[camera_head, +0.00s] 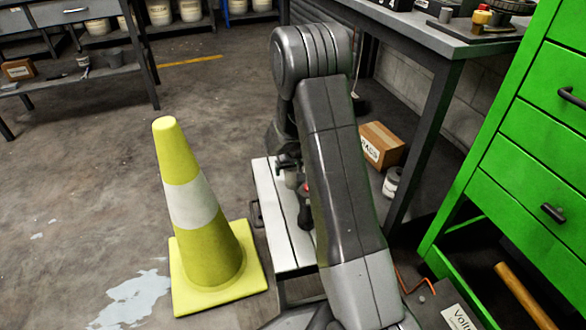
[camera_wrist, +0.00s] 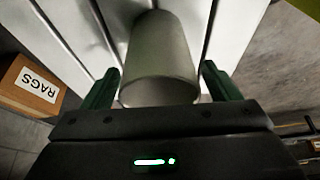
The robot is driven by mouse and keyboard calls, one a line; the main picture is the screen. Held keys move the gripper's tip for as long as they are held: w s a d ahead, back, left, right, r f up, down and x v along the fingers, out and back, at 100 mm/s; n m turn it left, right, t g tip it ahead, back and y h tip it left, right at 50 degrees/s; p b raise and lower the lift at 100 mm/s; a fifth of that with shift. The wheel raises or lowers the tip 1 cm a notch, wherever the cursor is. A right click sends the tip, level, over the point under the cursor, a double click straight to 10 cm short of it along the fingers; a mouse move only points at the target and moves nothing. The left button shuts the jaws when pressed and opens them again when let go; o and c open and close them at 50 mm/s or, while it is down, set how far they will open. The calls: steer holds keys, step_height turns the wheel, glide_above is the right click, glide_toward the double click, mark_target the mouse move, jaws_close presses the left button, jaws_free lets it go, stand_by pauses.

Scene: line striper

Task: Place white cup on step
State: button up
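The white cup (camera_wrist: 160,60) looks greyish-white in the wrist view, between the two green fingers of my gripper (camera_wrist: 160,68). Narrow gaps show between the cup and each finger, so the gripper looks open around it. Behind the cup is the white slatted top of the step (camera_wrist: 75,42). I cannot tell for sure whether the cup touches it. In the head view the step (camera_head: 277,232) stands right of the cone, partly hidden by my arm. I cannot make out the cup clearly there.
A yellow cone (camera_head: 205,230) with a white band stands just left of the step. A rags box (camera_head: 382,145) lies right of the step, under a workbench (camera_head: 425,38). A green drawer cabinet (camera_head: 530,150) is at the right. Open floor (camera_head: 90,190) lies left.

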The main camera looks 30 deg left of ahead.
steer(key=shift+r, duration=0.1)
steer(key=shift+r, duration=0.3)
steer(key=p+v, duration=0.4)
steer(key=v, duration=0.7)
steer(key=shift+s+d+r, duration=0.15)
steer(key=shift+r, duration=0.1)
stand_by(0.9)
